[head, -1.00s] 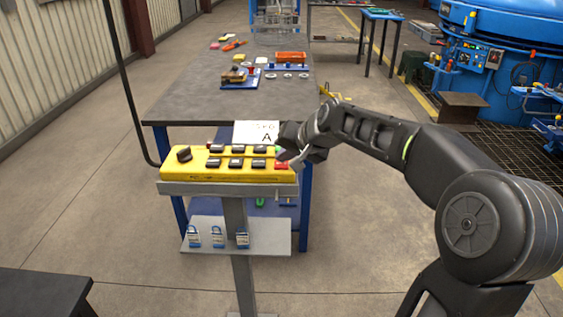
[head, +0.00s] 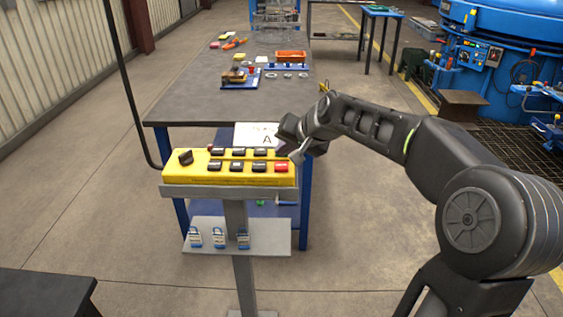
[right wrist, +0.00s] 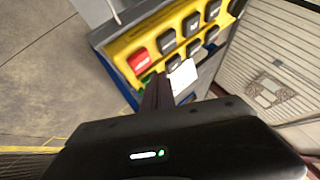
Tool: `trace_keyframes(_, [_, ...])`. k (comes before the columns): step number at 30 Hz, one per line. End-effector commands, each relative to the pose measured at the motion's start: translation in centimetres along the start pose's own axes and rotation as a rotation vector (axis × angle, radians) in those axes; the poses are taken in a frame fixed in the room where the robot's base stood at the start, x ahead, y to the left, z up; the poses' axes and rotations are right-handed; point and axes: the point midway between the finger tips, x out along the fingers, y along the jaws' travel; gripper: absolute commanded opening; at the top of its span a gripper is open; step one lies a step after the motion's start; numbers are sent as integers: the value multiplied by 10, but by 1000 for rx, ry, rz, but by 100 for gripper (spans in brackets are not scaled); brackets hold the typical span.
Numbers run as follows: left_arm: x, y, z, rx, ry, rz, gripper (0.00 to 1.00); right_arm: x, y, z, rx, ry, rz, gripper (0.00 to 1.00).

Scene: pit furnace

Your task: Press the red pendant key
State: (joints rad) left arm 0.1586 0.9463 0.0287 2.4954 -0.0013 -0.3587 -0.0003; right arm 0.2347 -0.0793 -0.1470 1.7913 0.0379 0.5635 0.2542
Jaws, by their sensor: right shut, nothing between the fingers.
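The yellow pendant box (head: 208,174) lies on a grey stand, with two rows of black keys and a dark knob at its left end. The red key (head: 281,167) is at the right end of its front row; it also shows in the right wrist view (right wrist: 138,61). My right gripper (head: 294,153) is shut and empty at the box's right end, just behind and above the red key. In the right wrist view its dark fingers (right wrist: 157,92) point towards the box, beside the red key and apart from it in the picture. My left gripper is not in view.
A shelf (head: 273,238) with several blue padlocks hangs on the stand below the box. A black cable rises at the box's left. A long workbench (head: 190,103) with trays stands behind. Open floor lies at left and right.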

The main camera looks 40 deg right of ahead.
Motion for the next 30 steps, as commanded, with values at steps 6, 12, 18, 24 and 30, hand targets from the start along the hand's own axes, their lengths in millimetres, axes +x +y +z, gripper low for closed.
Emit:
trace_keyframes(6, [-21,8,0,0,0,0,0,-19,-14,-14,-1,0,0,0])
trace_keyframes(12, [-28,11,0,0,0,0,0,-26,-19,-19,-1,0,0,0])
trace_keyframes(18, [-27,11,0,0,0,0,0,-26,-19,-18,-1,0,0,0])
trace_keyframes(24, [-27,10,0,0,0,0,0,-26,-19,-18,0,0,0,0])
trace_keyframes(30, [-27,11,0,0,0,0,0,-26,-18,-19,0,0,0,0])
